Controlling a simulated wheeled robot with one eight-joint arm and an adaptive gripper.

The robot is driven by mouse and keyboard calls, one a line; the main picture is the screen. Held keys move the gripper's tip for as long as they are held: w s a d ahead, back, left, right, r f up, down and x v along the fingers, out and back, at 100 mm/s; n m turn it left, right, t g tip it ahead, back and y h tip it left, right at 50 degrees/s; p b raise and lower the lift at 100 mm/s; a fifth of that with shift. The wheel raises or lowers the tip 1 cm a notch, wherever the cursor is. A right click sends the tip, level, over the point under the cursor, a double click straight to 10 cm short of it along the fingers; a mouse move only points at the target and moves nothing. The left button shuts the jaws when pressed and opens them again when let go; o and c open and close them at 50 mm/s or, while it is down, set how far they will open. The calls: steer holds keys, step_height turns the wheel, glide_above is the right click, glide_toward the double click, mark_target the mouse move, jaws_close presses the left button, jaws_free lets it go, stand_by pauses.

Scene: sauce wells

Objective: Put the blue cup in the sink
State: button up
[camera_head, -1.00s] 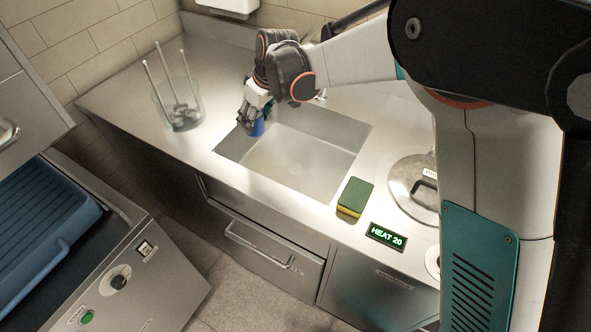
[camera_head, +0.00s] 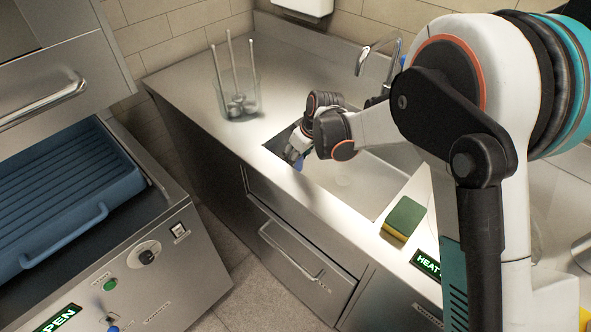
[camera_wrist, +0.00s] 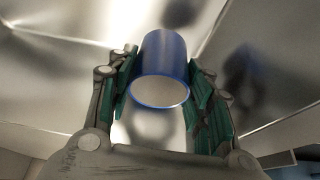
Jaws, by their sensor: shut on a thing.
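The blue cup (camera_wrist: 165,62) sits between the green-padded fingers of my gripper (camera_wrist: 163,85) in the wrist view, its pale open mouth facing the camera. My gripper is shut on it. In the head view my gripper (camera_head: 295,155) is at the left end of the sink (camera_head: 345,182), and only a small blue part of the cup (camera_head: 299,164) shows below the fingers. The cup appears to be over or inside the basin near its left rim; its height above the sink floor is hard to tell. My wrist hides part of the sink.
A faucet (camera_head: 378,55) stands behind the sink. A clear container with utensils (camera_head: 237,98) is on the counter to the left. A green and yellow sponge (camera_head: 404,219) lies by the sink's front right. A blue tray (camera_head: 62,205) is in the open appliance at left.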

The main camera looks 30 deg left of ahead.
mark_target(295, 166)
steer(key=shift+f+b, duration=0.7)
steer(key=shift+f, duration=1.7)
steer(key=shift+f, duration=0.15)
steer(key=o, duration=1.1)
steer(key=p+v, duration=0.3)
steer(key=v, duration=0.9)
steer(key=shift+r+p, duration=0.2)
steer(key=shift+p, duration=0.2)
steer(key=shift+d, duration=0.1)
